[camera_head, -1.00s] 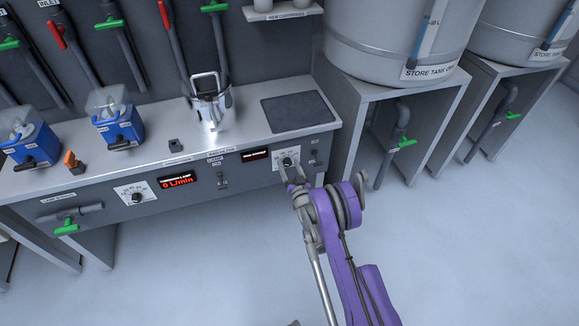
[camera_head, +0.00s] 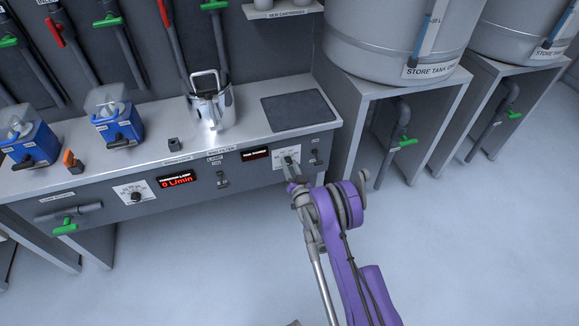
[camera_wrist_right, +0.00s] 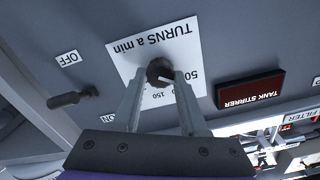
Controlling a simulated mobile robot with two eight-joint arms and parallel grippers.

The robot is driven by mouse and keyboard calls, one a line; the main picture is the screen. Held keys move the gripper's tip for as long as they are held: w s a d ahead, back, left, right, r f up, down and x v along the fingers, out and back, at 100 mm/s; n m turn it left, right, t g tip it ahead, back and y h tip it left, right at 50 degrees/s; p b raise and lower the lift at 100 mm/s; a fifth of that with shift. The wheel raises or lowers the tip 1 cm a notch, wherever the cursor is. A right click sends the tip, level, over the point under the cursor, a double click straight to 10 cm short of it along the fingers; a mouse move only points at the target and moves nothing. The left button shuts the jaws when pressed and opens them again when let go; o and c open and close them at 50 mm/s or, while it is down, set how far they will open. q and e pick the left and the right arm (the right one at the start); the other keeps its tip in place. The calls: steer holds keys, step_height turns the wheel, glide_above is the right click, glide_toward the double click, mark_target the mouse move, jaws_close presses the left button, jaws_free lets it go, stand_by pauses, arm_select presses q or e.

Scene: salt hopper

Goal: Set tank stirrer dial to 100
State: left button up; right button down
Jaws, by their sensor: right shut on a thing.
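The tank stirrer dial (camera_wrist_right: 160,72) is a dark round knob on a white scale plate (camera_wrist_right: 185,45) marked "TURNS a min", upside down in the right wrist view. The numbers 50 and 150 show; other marks are hidden by the fingers. In the head view the plate (camera_head: 281,152) is at the right end of the bench front. My right gripper (camera_wrist_right: 162,82) is shut on the dial, a finger on each side. It also shows in the head view (camera_head: 291,165). The dark display (camera_wrist_right: 250,90) labelled "TANK STIRRER" shows no readable number. My left gripper is not in view.
An ON/OFF switch lever (camera_wrist_right: 73,99) sticks out beside the dial plate. A metal pot (camera_head: 212,108) stands on the bench above. Another dial (camera_head: 136,196) and a display reading 0 L/min (camera_head: 175,182) are further left.

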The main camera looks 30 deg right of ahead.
steer(key=m+b, duration=0.1)
steer(key=m, duration=0.2)
steer(key=shift+d+m+b, duration=0.1)
steer(key=shift+m+b, duration=0.4)
steer(key=shift+m, duration=1.2)
steer(key=shift+c, duration=2.2)
jaws_free()
